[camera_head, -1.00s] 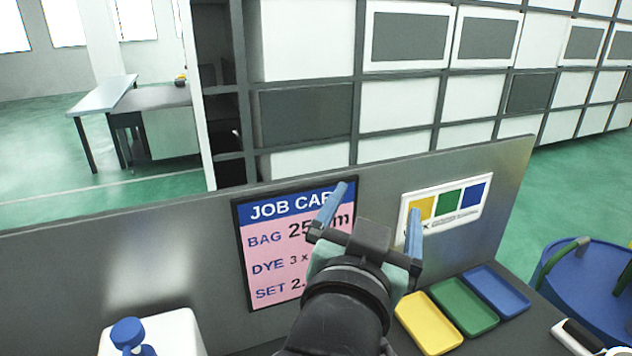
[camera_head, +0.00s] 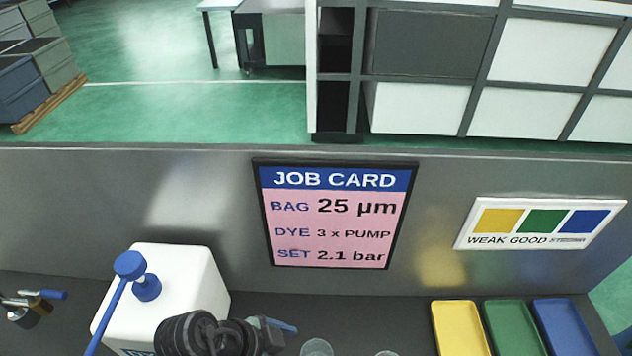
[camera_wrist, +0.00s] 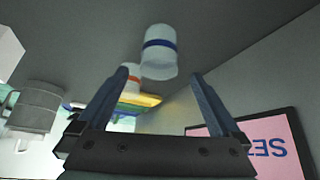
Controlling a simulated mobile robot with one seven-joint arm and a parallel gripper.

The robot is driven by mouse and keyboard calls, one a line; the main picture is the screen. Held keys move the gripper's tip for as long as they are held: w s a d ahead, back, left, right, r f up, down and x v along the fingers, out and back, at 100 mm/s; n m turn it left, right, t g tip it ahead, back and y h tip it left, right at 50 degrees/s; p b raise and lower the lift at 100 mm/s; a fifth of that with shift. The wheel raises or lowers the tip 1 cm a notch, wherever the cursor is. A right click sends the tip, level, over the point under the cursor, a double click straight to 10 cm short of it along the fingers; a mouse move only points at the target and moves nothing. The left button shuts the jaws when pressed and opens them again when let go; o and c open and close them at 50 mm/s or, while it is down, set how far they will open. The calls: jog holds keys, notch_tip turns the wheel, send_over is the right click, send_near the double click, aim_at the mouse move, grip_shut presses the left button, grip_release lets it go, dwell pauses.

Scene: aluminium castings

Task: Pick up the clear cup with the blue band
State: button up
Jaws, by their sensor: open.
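The clear cup with the blue band (camera_wrist: 159,50) is in the upper middle of the wrist view, ahead of and between my fingertips. My gripper (camera_wrist: 159,74) is open, with nothing between its fingers. A second cup with an orange-red band (camera_wrist: 131,80) is partly hidden behind my left-hand finger there. In the head view my gripper (camera_head: 280,327) is low, near the bottom edge. Two clear cup tops, one nearer (camera_head: 317,347) and one farther right (camera_head: 385,353), are cut off by that edge; their bands do not show there.
A white container with a blue pump (camera_head: 170,285) stands left of my gripper. Yellow (camera_head: 460,328), green (camera_head: 513,328) and blue (camera_head: 567,325) trays lie at the right. A grey panel with the job card (camera_head: 334,215) stands behind the bench. A grey metal pot (camera_wrist: 38,105) shows in the wrist view.

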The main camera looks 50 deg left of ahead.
jog(key=x, duration=0.2)
jog(key=shift+w+f, duration=0.25)
jog(key=p+x, duration=0.1)
jog(key=x, duration=0.4)
jog(key=shift+d, duration=0.15)
jog(key=c, duration=1.3)
